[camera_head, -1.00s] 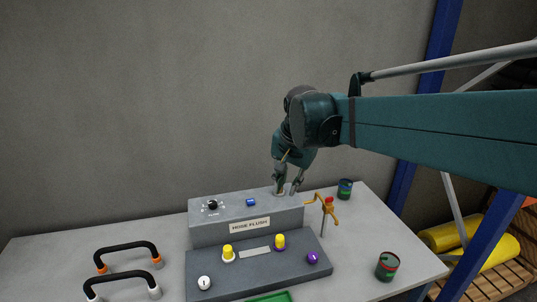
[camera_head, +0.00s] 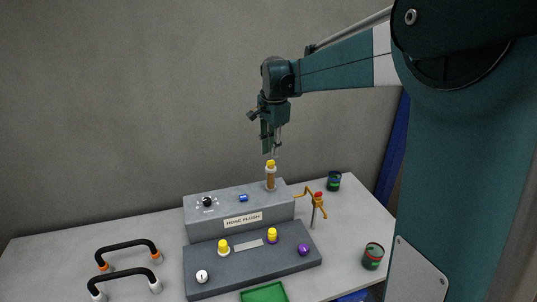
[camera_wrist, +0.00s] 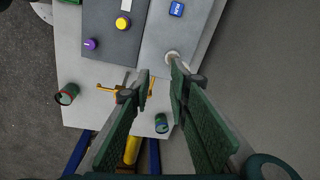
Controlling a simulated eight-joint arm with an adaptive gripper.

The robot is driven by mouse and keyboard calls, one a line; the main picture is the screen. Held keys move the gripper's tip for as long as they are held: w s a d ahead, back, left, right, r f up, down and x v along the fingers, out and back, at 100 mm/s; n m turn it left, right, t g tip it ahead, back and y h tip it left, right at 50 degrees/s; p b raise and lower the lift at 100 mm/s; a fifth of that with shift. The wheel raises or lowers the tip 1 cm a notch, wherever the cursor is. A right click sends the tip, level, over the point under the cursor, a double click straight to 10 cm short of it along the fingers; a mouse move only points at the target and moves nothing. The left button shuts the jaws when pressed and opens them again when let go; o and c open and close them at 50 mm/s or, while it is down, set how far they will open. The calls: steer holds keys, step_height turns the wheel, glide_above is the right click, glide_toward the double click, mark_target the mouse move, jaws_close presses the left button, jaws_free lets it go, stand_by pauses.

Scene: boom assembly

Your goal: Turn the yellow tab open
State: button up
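The yellow tap (camera_head: 316,205) stands upright on the table at the right of the grey box, with a bent yellow arm and a red top. In the wrist view the yellow tap (camera_wrist: 108,89) lies left of my fingertips, partly behind a finger. My gripper (camera_head: 272,152) points down above the box's back right corner, apart from the tap. In the wrist view my gripper (camera_wrist: 161,76) has its fingers apart and nothing held between them. Just below it in the head view, a brownish vial with a yellow cap (camera_head: 270,176) stands on the box.
The grey hose-flush box (camera_head: 205,230) has a dark sloped panel (camera_head: 210,281) with knobs in front. Green-banded cans (camera_head: 334,181) (camera_head: 373,257) stand behind and in front of the tap. Black handles (camera_head: 126,246) are at left. A green tray (camera_head: 264,294) is in front.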

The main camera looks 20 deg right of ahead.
steer(key=m+p, duration=0.2)
glide_toward(271, 164)
steer(key=r, duration=0.1)
steer(key=shift+w+d+f+m+g+p, duration=0.1)
steer(key=shift+w+f+m+g+p, duration=0.1)
steer(key=shift+w+g, duration=0.15)
steer(key=shift+w+f+m+g+p, duration=0.1)
steer(key=shift+w+m+g+p, duration=0.15)
steer(key=shift+w, duration=0.1)
steer(key=shift+f, duration=3.85)
jaws_close()
